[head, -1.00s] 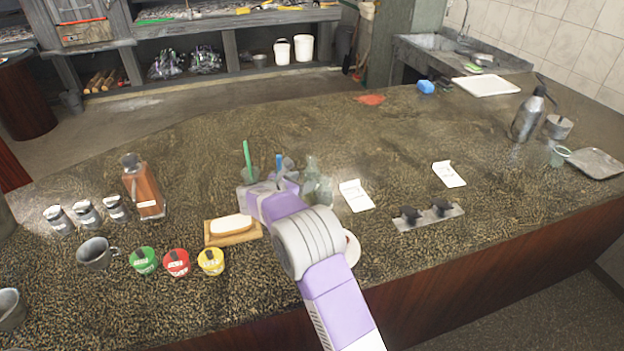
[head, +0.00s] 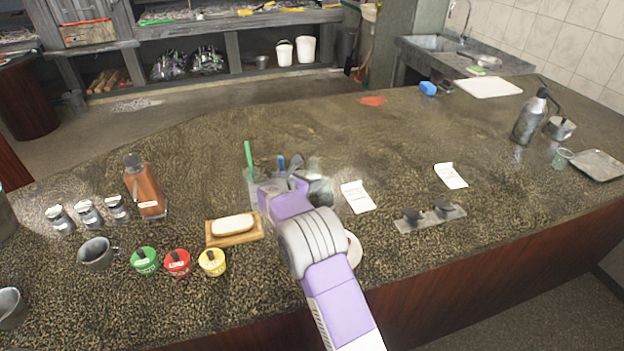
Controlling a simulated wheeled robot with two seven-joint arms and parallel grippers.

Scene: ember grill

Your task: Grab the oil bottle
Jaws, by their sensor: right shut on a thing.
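The clear glass oil bottle (head: 320,186) stands on the speckled counter near the middle of the head view, partly hidden behind my right gripper. My right gripper (head: 298,180) is at the bottle's left side, shut on it. The fingertips are mostly hidden by the purple hand, so the exact contact is hard to see. I cannot tell whether the bottle is lifted off the counter. My left gripper is not in view.
A clear cup with a green stick (head: 249,160) stands just left of the gripper. A bread board (head: 212,240) lies nearer left, and white cards (head: 357,197) lie to the right. A brown bottle (head: 146,190) stands farther left.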

